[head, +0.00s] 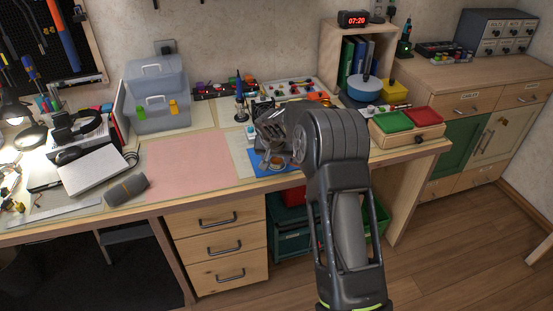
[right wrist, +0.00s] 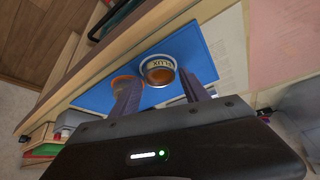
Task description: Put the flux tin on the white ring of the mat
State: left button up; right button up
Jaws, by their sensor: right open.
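My right gripper (right wrist: 160,84) is open, one finger to each side of the tin's near side, and holds nothing. An orange ring (right wrist: 122,81) beside the tin is partly hidden by a finger. In the head view the blue mat (head: 262,165) is partly covered by my right gripper.
A pink sheet (head: 188,163) lies left of the blue mat on the bench. A wooden tray with green and red bins (head: 408,133) stands to the right. A blue round container (head: 363,87) and several small tools stand behind. The bench's front edge is close to the mat.

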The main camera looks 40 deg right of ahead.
jog(key=b+v, duration=0.1)
jog(key=v, duration=1)
jog(key=shift+s, duration=0.1)
jog(key=s+a+f+n+g+y, duration=0.1)
jog(key=s+a+f+n+y, duration=0.3)
jog(key=a+f, duration=0.75)
jog(key=s+a+f+n+g+y, duration=0.1)
jog(key=s+a+f, duration=0.5)
jog(key=a+f, duration=0.6)
jog(key=s+a+f+y, duration=0.1)
jog(key=s+a+f, duration=0.2)
jog(key=s, duration=0.4)
jog(key=s+a+f+n+g+y, duration=0.1)
jog(key=s+a+f, duration=0.2)
jog(key=s+a, duration=0.3)
jog(key=s+a+f+y, duration=0.1)
jog(key=s+a+f, duration=0.2)
jog(key=s, duration=0.5)
jog(key=shift+s+a+f+n+g, duration=0.3)
jog(key=shift+a+f, duration=0.1)
jog(key=shift+a, duration=0.45)
jog(key=shift+d, duration=0.1)
